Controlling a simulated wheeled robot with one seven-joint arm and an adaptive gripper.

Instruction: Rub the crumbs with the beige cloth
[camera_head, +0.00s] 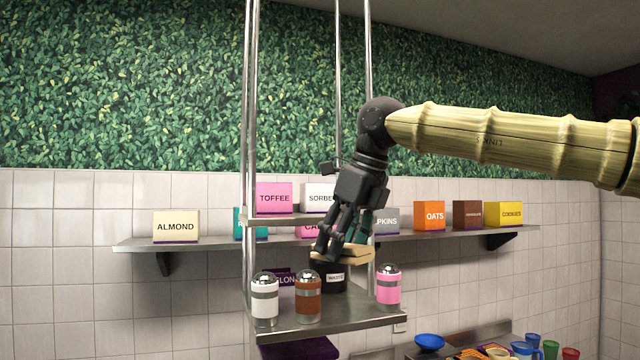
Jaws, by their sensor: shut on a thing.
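The beige cloth (352,250) shows as a flat folded piece over the hanging metal shelf. My gripper (340,245) points down from above with its fingers shut on the cloth. The cloth is right above a black container (334,279) with a small white label; I cannot tell whether they touch. No crumbs can be made out, and much of the shelf top is hidden by jars and the container.
White (264,300), brown (308,297) and pink (388,285) shakers stand on the lower hanging shelf (350,316). Metal rods (249,120) hang close to my gripper. Labelled boxes line the wall shelf (140,243). Colourful cups and bowls stand at lower right.

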